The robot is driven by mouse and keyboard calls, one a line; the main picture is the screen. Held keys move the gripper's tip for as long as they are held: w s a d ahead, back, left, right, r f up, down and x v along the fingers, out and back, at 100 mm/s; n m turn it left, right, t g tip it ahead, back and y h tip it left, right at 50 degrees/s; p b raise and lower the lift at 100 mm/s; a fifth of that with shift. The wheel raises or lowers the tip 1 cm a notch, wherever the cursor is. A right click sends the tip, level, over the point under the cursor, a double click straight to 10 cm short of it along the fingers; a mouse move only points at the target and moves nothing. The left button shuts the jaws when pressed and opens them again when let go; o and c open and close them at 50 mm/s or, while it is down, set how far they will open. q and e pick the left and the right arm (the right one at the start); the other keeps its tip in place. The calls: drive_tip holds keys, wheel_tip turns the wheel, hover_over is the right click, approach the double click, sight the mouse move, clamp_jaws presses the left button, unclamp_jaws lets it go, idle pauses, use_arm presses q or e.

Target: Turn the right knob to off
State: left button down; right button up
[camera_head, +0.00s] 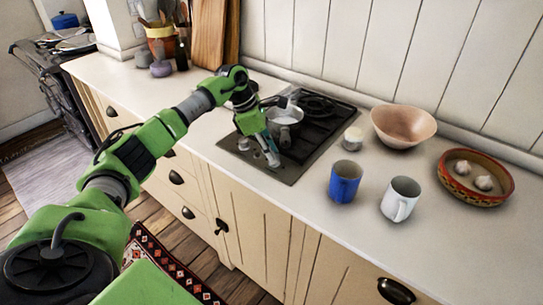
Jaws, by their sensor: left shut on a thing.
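The black hob (313,143) is set into the pale counter. One small light knob (243,144) shows at its front left. The right knob (273,160) is at the front of the hob, mostly covered by my fingers. My left gripper (270,152) reaches down from above and is shut on the right knob. The knob's markings and exact angle are too small to read. My right gripper is not in view.
A light pot (285,116) stands on the hob, close behind my left gripper. The counter left of the hob is mostly clear.

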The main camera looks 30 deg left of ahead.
use_arm(q)
drive_tip(key=shift+m, duration=0.3)
drive_tip(key=c, duration=1.8)
unclamp_jaws()
drive_tip(key=shift+a+r, duration=0.1)
drive_tip(key=v, duration=1.2)
drive_tip(key=shift+w, duration=0.2)
